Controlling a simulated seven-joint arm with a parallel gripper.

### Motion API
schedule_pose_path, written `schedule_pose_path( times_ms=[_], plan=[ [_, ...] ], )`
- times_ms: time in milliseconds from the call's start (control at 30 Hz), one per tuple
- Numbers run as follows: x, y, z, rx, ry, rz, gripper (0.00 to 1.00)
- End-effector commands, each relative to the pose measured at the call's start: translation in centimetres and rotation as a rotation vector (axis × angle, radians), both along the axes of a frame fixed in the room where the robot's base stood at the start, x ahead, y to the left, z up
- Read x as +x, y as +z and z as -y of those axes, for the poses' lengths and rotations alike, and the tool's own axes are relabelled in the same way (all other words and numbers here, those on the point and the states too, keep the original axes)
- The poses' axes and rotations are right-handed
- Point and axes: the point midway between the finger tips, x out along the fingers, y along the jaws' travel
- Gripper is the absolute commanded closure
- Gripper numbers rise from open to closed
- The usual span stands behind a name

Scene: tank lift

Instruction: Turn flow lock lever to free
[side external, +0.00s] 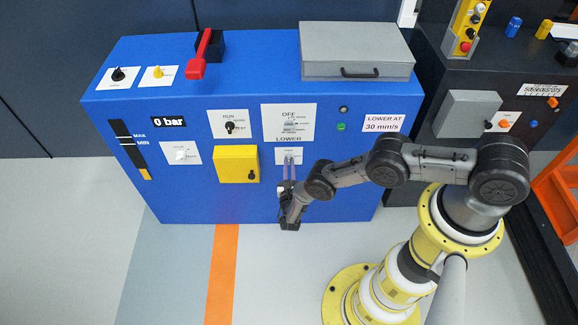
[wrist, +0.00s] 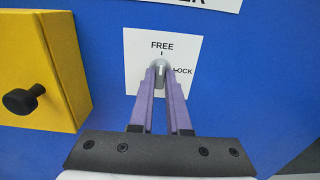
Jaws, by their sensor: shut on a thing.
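The flow lock lever (wrist: 161,70) is a small grey knob on a white plate (wrist: 136,50) marked FREE at the top and LOCK at the right. The lever appears to point up, toward the FREE mark. My gripper (wrist: 162,80) has its two purple fingers closed around the lever's end. In the side view my gripper (side external: 288,172) reaches the same plate on the blue cabinet front, below the LOWER label. The fingers hide the lower part of the lever.
A yellow box (side external: 236,164) with a black knob sticks out to the left of the plate; it also shows in the wrist view (wrist: 60,50). A RUN selector switch (side external: 230,127) sits above the yellow box. The blue cabinet face (wrist: 235,90) right of the plate is clear.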

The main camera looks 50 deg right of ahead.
Motion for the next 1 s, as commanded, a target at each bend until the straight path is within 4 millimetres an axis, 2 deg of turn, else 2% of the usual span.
schedule_pose_path(
  times_ms=[433, 467, 600, 1000],
  plan=[
    [-0.04, -0.02, -0.06, -0.008, 0.001, -0.008, 1.00],
    [-0.04, -0.02, -0.06, -0.008, 0.001, -0.008, 0.82],
    [-0.03, -0.02, -0.04, -0.008, 0.001, -0.008, 0.56],
    [-0.38, -0.02, -0.49, -0.006, 0.002, -0.006, 0.55]
  ],
)
